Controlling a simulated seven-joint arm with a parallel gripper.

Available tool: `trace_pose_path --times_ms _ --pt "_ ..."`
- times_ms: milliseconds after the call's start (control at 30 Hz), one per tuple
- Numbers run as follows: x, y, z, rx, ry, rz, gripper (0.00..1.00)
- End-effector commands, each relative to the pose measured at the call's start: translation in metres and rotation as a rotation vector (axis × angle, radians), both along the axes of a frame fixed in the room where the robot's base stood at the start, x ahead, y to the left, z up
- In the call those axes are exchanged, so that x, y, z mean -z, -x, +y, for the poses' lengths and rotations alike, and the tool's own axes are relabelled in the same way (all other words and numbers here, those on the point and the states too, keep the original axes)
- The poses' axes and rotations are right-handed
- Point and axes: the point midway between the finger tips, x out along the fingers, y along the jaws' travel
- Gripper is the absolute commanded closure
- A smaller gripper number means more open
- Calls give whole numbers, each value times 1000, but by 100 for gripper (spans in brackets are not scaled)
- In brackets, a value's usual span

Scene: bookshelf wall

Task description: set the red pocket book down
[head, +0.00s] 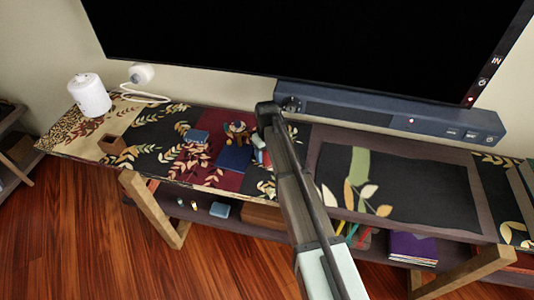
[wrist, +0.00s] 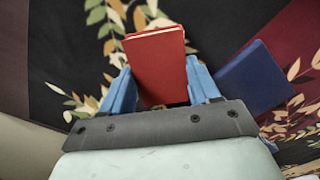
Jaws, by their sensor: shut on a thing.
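The red pocket book (wrist: 157,65) stands between the two blue fingers of my gripper (wrist: 158,76) in the wrist view, with its cover and pale top page edge showing. My gripper is shut on it. The book is over the dark, leaf-patterned top of the low console (head: 155,131). I cannot tell whether its lower edge touches the top. In the head view, my arm hides most of the gripper and book, just right of a dark blue book.
The dark blue book (head: 234,158) lies close beside the gripper; it also shows in the wrist view (wrist: 256,78). A blue box (head: 197,136), a patterned round object (head: 237,130) and a brown box (head: 112,145) stand further left. A soundbar (head: 390,116) runs behind.

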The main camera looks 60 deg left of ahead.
Motion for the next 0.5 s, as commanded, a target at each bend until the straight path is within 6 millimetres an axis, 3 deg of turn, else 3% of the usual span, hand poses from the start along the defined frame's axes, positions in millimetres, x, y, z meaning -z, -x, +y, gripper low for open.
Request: trace_pose_path --times_ms 100,133,400,500 --pt "3 0 0 0 0 0 70" --pt "3 0 0 0 0 0 38" --pt "2 0 0 0 0 0 14" --pt "2 0 0 0 0 0 14"
